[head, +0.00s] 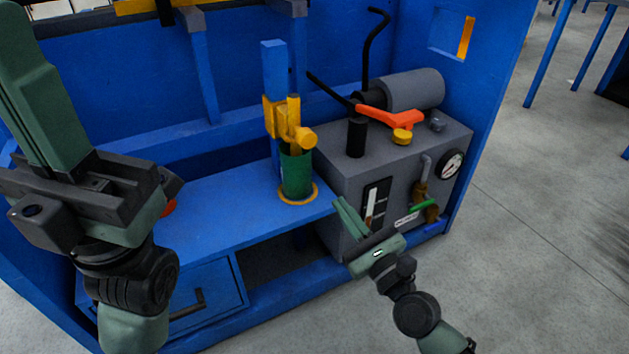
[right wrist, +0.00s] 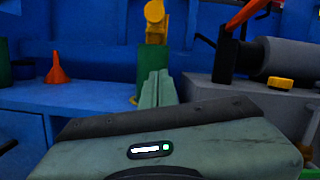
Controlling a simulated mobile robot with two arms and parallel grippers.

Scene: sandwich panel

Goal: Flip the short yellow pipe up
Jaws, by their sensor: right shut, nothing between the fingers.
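The short yellow pipe (head: 304,137) is in the head view, sticking out to the front right from a yellow fitting (head: 272,116) on a blue post. It is above a green cylinder (head: 296,175) on the blue bench. The yellow pipe also shows in the right wrist view (right wrist: 155,22), beyond my fingertips. My right gripper (head: 346,214) is shut and empty, in front of the grey unit and lower right of the pipe. My left gripper (head: 38,75) is large at the left edge, apart from the pipe. Its finger gap is not clear.
A grey unit (head: 338,192) with an orange handle (head: 390,117), black levers and a gauge (head: 452,164) stands right of the pipe. An orange funnel (right wrist: 57,69) is on the bench at the left.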

